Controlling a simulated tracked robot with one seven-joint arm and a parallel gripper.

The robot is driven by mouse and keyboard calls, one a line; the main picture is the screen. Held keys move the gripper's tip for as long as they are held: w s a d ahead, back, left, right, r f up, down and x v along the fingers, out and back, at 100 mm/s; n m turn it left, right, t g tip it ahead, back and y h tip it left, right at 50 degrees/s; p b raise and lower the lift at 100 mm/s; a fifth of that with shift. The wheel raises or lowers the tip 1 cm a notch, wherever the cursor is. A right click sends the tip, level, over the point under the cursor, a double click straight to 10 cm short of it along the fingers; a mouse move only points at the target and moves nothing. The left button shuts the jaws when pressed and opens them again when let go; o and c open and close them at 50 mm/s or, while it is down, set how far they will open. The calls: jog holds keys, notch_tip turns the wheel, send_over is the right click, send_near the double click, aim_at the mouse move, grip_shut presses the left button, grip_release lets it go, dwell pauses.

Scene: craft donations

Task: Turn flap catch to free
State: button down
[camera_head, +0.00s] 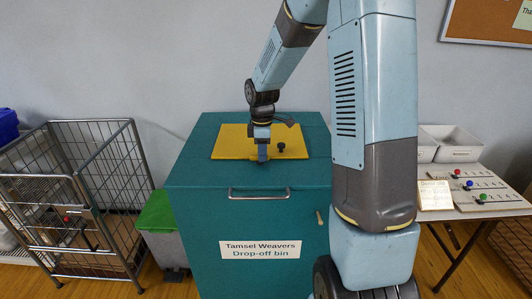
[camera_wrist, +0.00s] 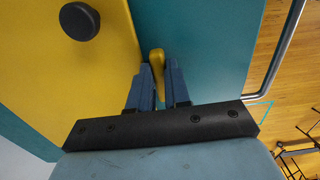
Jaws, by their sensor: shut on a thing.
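The teal drop-off bin (camera_head: 190,180) has a yellow flap (camera_head: 228,146) on its top, with a black knob (camera_head: 281,147). My gripper (camera_head: 262,157) points down at the flap's front edge. In the wrist view, my gripper (camera_wrist: 158,88) is shut on a small yellow catch (camera_wrist: 157,58), which sits between the two blue fingers beside the flap's edge. The flap (camera_wrist: 60,75) and its knob (camera_wrist: 79,21) also show there, left of the fingers. The catch is hidden behind my gripper in the head view, and its lower end is partly covered by the fingers.
A metal bar handle (camera_head: 259,194) and a small brass-coloured peg (camera_head: 320,217) are on the bin's front. A green-lidded bin (camera_head: 158,212) and a wire cage trolley (camera_head: 95,150) stand at left. A table with white trays (camera_head: 455,155) is at right.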

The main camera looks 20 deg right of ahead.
jog(key=shift+s+a+f, duration=0.15)
jog(key=shift+s+a, duration=0.1)
jog(key=c, duration=1.1)
grip_release()
jog(key=shift+w+d, duration=0.1)
jog(key=shift+r, duration=6.95)
